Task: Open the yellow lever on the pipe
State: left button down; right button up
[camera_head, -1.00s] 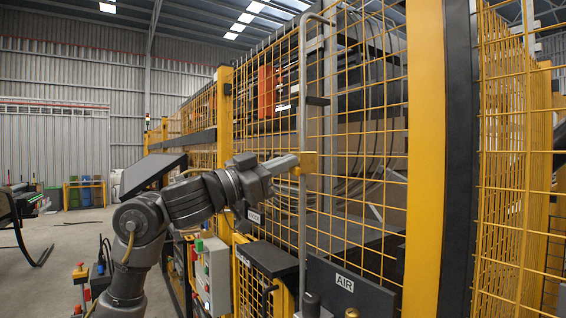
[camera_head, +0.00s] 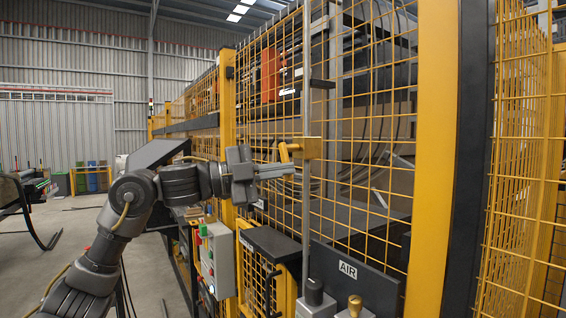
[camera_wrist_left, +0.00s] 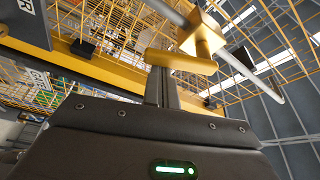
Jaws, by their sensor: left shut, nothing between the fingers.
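The yellow lever (camera_head: 285,152) sticks out to the left from a yellow valve block (camera_head: 309,148) on the upright grey pipe (camera_head: 306,200). In the left wrist view the lever (camera_wrist_left: 180,62) crosses just beyond my fingertips, joined to the valve block (camera_wrist_left: 203,37). My left gripper (camera_head: 292,170) is shut and empty, its fingers pointing right, just below the lever and left of the pipe. The fingers (camera_wrist_left: 161,72) also show in the left wrist view; I cannot tell whether they touch the lever. My right gripper is not in view.
Yellow mesh fencing (camera_head: 370,130) stands close behind the pipe. A dark panel marked AIR (camera_head: 375,285) and a grey control box (camera_head: 219,262) are lower down. A black-topped yellow stand (camera_head: 272,243) is below my gripper. Open floor lies at the left.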

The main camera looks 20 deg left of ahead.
pick_arm(q)
jog(key=s+a+m+b, duration=0.1)
jog(key=s+a+b, duration=0.3)
jog(key=s, duration=0.3)
jog(key=shift+s+a+g, duration=0.25)
jog(key=shift+a+g, duration=0.05)
jog(key=shift+a, duration=0.5)
jog(key=shift+w+a, duration=0.1)
jog(key=shift+a, duration=0.05)
